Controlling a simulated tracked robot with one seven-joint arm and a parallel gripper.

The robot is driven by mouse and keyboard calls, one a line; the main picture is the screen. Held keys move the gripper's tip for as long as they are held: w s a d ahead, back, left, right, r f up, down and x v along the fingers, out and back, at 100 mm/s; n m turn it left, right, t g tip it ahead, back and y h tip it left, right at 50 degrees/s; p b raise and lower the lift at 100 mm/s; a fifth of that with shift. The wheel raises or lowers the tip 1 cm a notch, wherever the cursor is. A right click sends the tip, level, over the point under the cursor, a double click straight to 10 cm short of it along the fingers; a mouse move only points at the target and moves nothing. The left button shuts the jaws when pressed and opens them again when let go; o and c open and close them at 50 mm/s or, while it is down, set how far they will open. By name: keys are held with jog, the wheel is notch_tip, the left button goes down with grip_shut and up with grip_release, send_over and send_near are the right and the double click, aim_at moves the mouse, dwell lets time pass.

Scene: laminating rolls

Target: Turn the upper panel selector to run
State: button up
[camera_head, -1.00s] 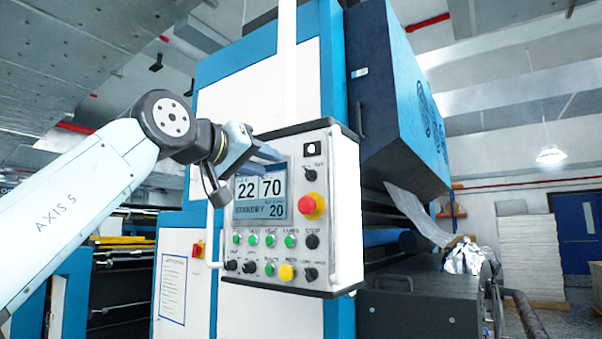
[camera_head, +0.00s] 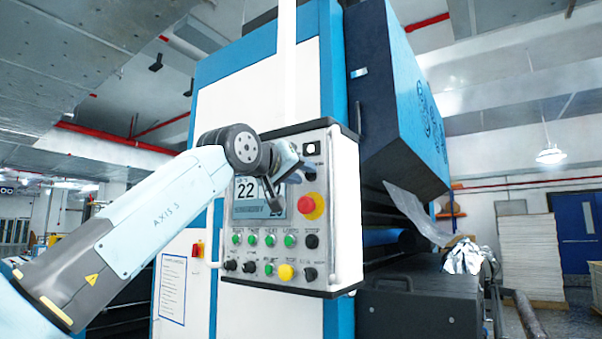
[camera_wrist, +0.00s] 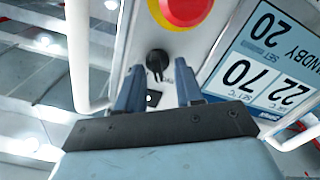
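The upper panel selector is a small black knob (camera_wrist: 157,60) between the red stop button and a small black-and-white square in the wrist view, which shows the panel upside down. In the head view the selector (camera_head: 312,177) is at the panel's upper right, close to my fingers. My gripper (camera_wrist: 158,68) is open, its two blue-grey fingers either side of the knob in the picture. I cannot tell whether they touch it. The knob's pointer direction is not clear. The panel display (camera_head: 259,197) shows 22; the wrist view shows 22, 70, 20 and part of the word STANDBY.
The red stop button (camera_head: 308,205) on its yellow base sits just below the selector. Green buttons (camera_head: 269,241), a yellow button (camera_head: 286,272) and black knobs (camera_head: 312,241) lie lower. A white handle (camera_head: 211,235) runs along the panel's left side. The machine's dark-blue housing (camera_head: 395,100) is at right.

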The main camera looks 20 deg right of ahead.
jog(key=shift+c, duration=0.5)
grip_shut()
jog(key=shift+m, duration=0.4)
jog(key=m, duration=0.5)
jog(key=shift+f+m, duration=0.1)
jog(key=shift+m, duration=0.2)
jog(key=m, duration=0.5)
jog(key=shift+s+d, duration=0.15)
jog(key=shift+m, duration=0.4)
jog(key=shift+o, duration=0.5)
grip_release()
